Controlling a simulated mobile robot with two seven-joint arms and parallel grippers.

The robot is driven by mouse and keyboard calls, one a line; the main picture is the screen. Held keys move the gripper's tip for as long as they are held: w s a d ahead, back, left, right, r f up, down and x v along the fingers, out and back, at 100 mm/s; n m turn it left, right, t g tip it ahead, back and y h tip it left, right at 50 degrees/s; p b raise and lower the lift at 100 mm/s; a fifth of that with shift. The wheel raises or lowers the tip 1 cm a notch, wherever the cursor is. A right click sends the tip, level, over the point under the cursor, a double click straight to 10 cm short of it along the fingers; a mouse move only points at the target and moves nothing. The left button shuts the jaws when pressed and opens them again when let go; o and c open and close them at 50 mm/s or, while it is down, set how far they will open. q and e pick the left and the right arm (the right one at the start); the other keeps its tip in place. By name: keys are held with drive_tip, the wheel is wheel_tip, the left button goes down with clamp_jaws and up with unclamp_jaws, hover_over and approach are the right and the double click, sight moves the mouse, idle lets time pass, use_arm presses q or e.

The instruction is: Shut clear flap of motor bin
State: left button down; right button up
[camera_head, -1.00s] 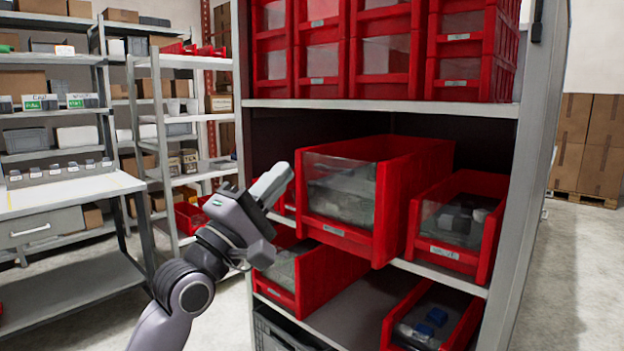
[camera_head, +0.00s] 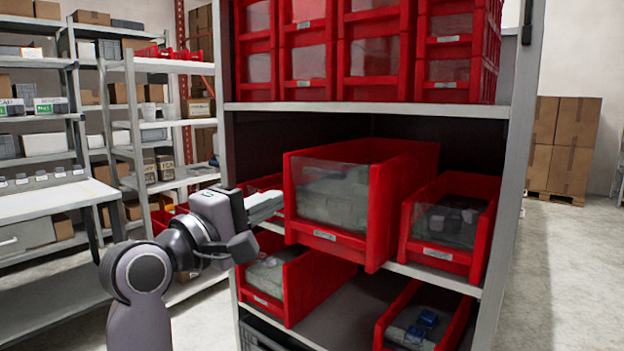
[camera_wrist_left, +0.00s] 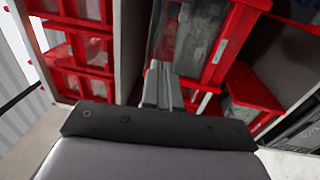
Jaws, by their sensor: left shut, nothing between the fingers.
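A large red bin (camera_head: 377,215) with a clear front flap (camera_head: 333,192) sticks out from the middle shelf. Grey contents show through the flap. I cannot read its label, so I cannot tell for sure that it is the motor bin. My left gripper (camera_head: 270,205) is shut and empty, just left of the bin's front. Contact with the bin cannot be told. In the left wrist view the closed fingers (camera_wrist_left: 162,85) point toward red bins, with a clear-fronted bin (camera_wrist_left: 193,40) just beyond them. My right gripper is not in view.
A smaller red bin (camera_head: 447,222) with a clear front stands to the right. Two open red bins, one left (camera_head: 290,278) and one right (camera_head: 425,318), sit on the shelf below. Stacked red bins (camera_head: 362,50) fill the upper shelf. Shelf upright (camera_head: 512,170) bounds the right.

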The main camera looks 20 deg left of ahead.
use_arm(q)
drive_tip(key=p, duration=0.1)
approach(328, 168)
drive_tip(key=x, duration=0.5)
drive_tip(key=shift+w+f, duration=0.2)
drive_tip(key=shift+f, duration=0.1)
drive_tip(key=shift+p, duration=0.3)
drive_tip(key=p, duration=0.1)
drive_tip(key=w+r+p, duration=0.1)
drive_tip(key=p, duration=0.1)
drive_tip(key=shift+d, duration=0.25)
drive_tip(key=shift+w+p, duration=0.25)
drive_tip(key=shift+p, duration=0.05)
drive_tip(key=shift+f, duration=0.1)
